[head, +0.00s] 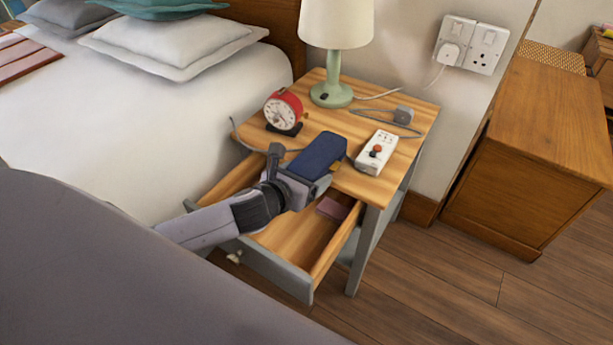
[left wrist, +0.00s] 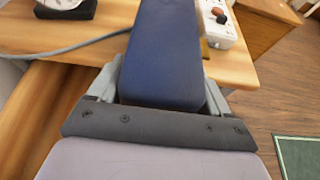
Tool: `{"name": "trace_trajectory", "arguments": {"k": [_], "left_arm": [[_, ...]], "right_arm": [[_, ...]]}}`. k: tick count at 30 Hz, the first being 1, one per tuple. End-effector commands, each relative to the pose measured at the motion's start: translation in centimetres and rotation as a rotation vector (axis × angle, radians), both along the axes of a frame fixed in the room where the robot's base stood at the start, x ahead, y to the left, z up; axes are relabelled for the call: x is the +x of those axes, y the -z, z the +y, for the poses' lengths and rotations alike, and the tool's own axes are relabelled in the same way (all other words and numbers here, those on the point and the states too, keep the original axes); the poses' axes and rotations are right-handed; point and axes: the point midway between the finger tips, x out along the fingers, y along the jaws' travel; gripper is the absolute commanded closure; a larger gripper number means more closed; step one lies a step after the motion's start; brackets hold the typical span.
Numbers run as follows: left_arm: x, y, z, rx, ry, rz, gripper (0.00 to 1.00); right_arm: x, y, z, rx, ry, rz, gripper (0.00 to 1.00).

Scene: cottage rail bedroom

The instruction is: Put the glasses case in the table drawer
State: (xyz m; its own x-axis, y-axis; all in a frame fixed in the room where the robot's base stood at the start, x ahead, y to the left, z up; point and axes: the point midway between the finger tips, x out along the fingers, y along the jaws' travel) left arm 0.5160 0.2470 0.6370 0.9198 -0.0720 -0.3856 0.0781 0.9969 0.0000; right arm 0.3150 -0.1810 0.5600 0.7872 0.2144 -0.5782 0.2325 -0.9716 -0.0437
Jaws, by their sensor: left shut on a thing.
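The glasses case is a dark blue, long box (head: 318,154). My left gripper (head: 305,180) is shut on its near end and holds it over the front edge of the bedside table top (head: 358,190). In the left wrist view the case (left wrist: 165,55) stretches away from between the two fingers (left wrist: 160,95). The table drawer (head: 285,240) is pulled open below my left gripper and arm. A small pinkish flat item (head: 332,208) lies in the drawer at its right side. My arm hides part of the drawer. My right gripper is not in view.
The bed (head: 170,110) is close on the left. A wooden cabinet (head: 540,160) stands at the right, with bare floor before it.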

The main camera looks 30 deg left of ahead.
Motion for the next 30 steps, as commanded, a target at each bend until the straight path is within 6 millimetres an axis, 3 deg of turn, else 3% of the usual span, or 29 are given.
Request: {"name": "trace_trajectory", "arguments": {"k": [15,16,17,18,25,30], "left_arm": [[0.1,1.0,0.0,-0.001,0.001,-0.003,0.99],[0.0,1.1,0.0,0.000,0.001,-0.001,0.15],[0.0,1.0,0.0,0.000,0.001,-0.001,0.05],[0.0,1.0,0.0,0.000,0.001,-0.001,0.00],[0.0,0.9,0.0,0.000,0.000,-0.001,0.00],[-0.5,-0.4,0.0,0.001,0.001,0.002,0.00]], "right_arm": [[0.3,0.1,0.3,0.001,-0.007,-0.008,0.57],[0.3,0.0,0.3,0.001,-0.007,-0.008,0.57],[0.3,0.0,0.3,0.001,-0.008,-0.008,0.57],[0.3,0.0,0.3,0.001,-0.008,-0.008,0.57],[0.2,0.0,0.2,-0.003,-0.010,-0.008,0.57],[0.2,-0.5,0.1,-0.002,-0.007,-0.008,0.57]]}}
